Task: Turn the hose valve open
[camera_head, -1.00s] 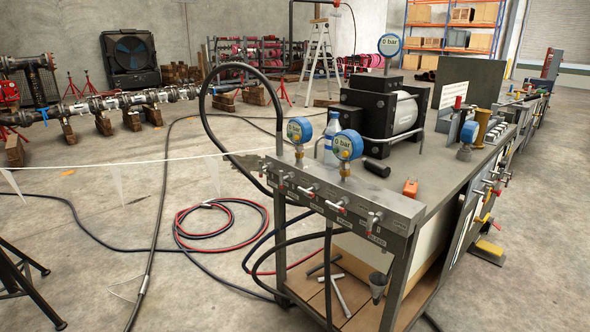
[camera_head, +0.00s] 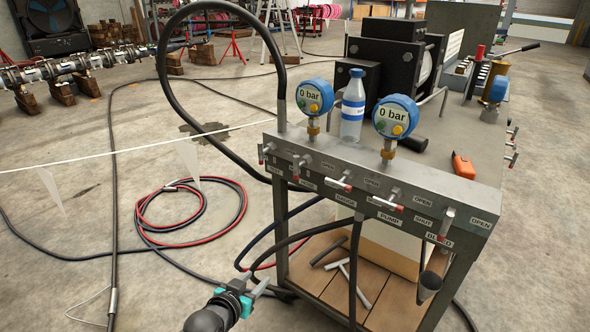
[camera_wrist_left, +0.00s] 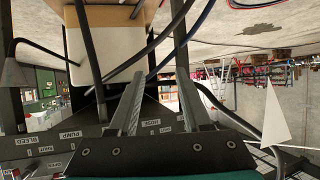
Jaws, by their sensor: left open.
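The valve panel (camera_head: 330,165) runs along the front of the bench, with a row of small levers with pale handles and red tips. The labels PUMP (camera_head: 388,218) and BLEED (camera_head: 438,240) read near its right end. My left gripper (camera_head: 258,281) is open and empty, low in front of the panel's left part and apart from the levers. Its two fingers (camera_wrist_left: 160,88) also show in the left wrist view, with panel labels behind them. My right gripper is not in view.
Two blue gauges (camera_head: 314,96) (camera_head: 394,117) reading 0 bar and a water bottle (camera_head: 353,108) stand above the panel. A black hose (camera_head: 181,95) arches at its left end. Hoses hang below, close to my left gripper. A red-black hose coil (camera_head: 190,210) lies on the floor.

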